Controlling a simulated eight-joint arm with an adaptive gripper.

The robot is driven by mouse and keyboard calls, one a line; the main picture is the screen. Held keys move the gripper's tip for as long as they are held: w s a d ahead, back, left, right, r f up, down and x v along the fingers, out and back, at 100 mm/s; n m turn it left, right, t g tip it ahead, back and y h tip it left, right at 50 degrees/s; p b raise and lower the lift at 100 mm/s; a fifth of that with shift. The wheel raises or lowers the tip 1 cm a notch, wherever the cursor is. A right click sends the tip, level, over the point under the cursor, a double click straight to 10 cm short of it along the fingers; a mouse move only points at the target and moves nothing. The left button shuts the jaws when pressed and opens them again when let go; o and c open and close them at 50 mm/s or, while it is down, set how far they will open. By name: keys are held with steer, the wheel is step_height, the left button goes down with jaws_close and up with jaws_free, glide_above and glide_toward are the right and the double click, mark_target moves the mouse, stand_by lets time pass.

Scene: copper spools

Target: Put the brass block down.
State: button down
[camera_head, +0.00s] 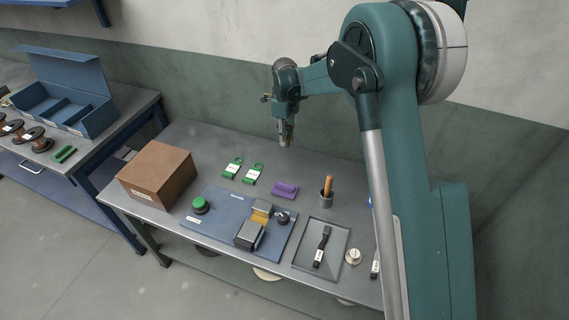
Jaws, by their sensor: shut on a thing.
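My gripper (285,138) hangs in the air above the back of the grey workbench (335,205), pointing down. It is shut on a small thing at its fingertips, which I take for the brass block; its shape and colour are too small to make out. A yellow, brass-coloured piece (259,218) shows between the two grey blocks of a vise-like fixture (249,235) on a blue board (222,205). My gripper is well above and behind this fixture, touching nothing on the bench.
On the bench are a brown box (157,174), a green button (200,205), two green tags (232,168), a purple piece (285,190), a cup with a wooden handle (327,190) and a grey tray (338,262) holding a black tool. Bare bench lies around the purple piece.

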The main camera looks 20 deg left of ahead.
mark_target(284, 147)
steer(key=shift+f, duration=0.1)
stand_by(0.3)
steer(key=shift+f+b, duration=0.45)
steer(key=shift+f, duration=2.55)
steer(key=shift+f, duration=1.85)
steer(key=shift+f+b, duration=0.15)
steer(key=shift+b, duration=0.2)
steer(key=c, duration=2.3)
jaws_free()
step_height(284, 147, up, 12)
steer(key=shift+r+p, duration=0.15)
steer(key=shift+p, duration=0.65)
